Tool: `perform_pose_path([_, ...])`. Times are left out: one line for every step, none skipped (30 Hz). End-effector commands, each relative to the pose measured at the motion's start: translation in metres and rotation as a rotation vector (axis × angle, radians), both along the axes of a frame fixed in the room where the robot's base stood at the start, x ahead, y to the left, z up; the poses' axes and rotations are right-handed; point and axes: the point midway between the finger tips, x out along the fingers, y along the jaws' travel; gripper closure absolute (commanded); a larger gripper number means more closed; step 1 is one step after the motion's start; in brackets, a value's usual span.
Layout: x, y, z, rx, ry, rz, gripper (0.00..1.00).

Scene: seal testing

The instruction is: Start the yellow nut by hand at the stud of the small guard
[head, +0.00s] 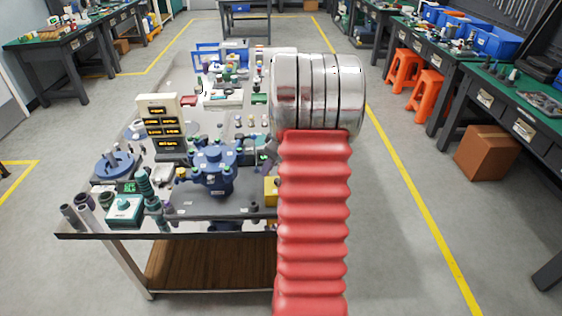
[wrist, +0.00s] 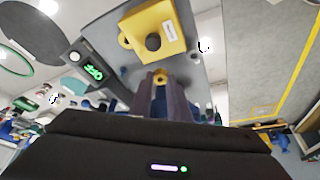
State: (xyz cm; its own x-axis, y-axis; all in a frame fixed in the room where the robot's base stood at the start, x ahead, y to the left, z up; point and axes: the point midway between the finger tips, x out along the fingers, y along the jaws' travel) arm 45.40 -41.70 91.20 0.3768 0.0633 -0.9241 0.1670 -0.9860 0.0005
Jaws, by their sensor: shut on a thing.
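A yellow block (wrist: 166,20) with a dark round knob and a white label is just beyond the nut, on a grey plate (wrist: 105,33). I cannot tell whether this block is the small guard, and I cannot make out the stud.
A blue flanged valve body (head: 214,168) stands on the bench left of my gripper. A beige panel of lit displays (head: 160,125) and a teal box (head: 124,208) are farther left.

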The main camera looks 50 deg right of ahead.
Motion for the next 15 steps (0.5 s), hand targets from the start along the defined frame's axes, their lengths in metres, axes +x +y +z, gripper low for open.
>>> perform_pose_path([0.005,0.016,0.001,0.001,0.000,0.000,1.00])
perform_pose_path([0.007,0.025,0.001,0.000,0.000,-0.002,1.00])
perform_pose_path([0.010,0.037,0.001,0.001,0.000,-0.007,1.00])
perform_pose_path([0.014,0.049,0.002,0.000,0.000,-0.010,1.00])
perform_pose_path([0.016,0.060,0.002,0.000,-0.001,-0.014,1.00])
perform_pose_path([0.021,0.075,0.002,0.000,-0.001,-0.020,1.00])
perform_pose_path([0.024,0.087,0.002,0.000,-0.001,-0.024,1.00])
perform_pose_path([0.026,0.097,0.002,-0.001,-0.001,-0.029,1.00])
perform_pose_path([0.030,0.111,0.002,0.000,0.000,-0.034,1.00])
perform_pose_path([0.033,0.122,0.002,0.000,-0.001,-0.038,1.00])
perform_pose_path([0.036,0.131,0.002,0.000,0.000,-0.041,1.00])
perform_pose_path([0.039,0.144,0.002,-0.001,-0.001,-0.047,1.00])
perform_pose_path([0.042,0.155,0.002,-0.001,-0.001,-0.050,1.00])
perform_pose_path([0.045,0.164,0.002,0.000,-0.001,-0.054,1.00])
perform_pose_path([0.048,0.176,0.002,-0.001,-0.001,-0.060,1.00])
